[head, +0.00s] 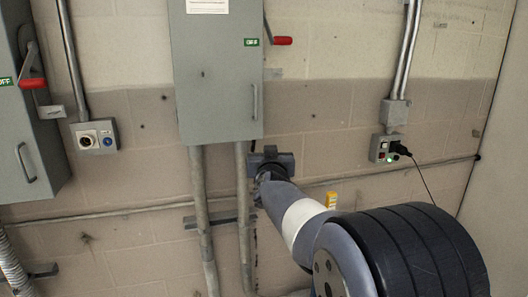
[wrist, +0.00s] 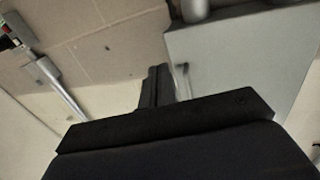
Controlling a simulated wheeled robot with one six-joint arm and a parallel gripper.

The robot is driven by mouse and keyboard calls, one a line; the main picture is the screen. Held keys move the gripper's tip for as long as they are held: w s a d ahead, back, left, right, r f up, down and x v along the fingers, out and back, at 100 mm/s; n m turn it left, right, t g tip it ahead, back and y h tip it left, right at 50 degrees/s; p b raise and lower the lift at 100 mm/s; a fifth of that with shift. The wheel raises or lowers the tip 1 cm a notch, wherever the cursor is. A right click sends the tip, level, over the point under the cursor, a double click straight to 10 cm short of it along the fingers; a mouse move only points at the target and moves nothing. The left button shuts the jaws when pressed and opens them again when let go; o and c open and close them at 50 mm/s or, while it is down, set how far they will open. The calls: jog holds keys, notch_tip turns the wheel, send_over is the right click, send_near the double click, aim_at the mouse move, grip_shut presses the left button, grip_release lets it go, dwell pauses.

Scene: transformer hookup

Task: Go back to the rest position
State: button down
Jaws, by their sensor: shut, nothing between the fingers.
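My gripper (head: 270,160) is in front of the wall, just right of the lower right corner of the middle grey cabinet (head: 215,85) in the head view. My arm reaches up to it from the lower right. In the wrist view the two fingers (wrist: 158,85) are together with nothing between them. The fingertips are hard to make out in the head view. Whether the gripper touches the wall or pipe cannot be told.
A right outlet box (head: 388,147) has lit lamps and a black plug (head: 401,148) with a hanging cable. A left outlet box (head: 95,136) hangs beside another grey cabinet (head: 30,120). Vertical pipes (head: 202,220) run below the middle cabinet. A yellow object (head: 331,200) shows behind my arm.

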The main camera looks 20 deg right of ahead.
jog(key=shift+s, duration=1.5)
jog(key=shift+a, duration=0.1)
jog(key=shift+w, duration=0.1)
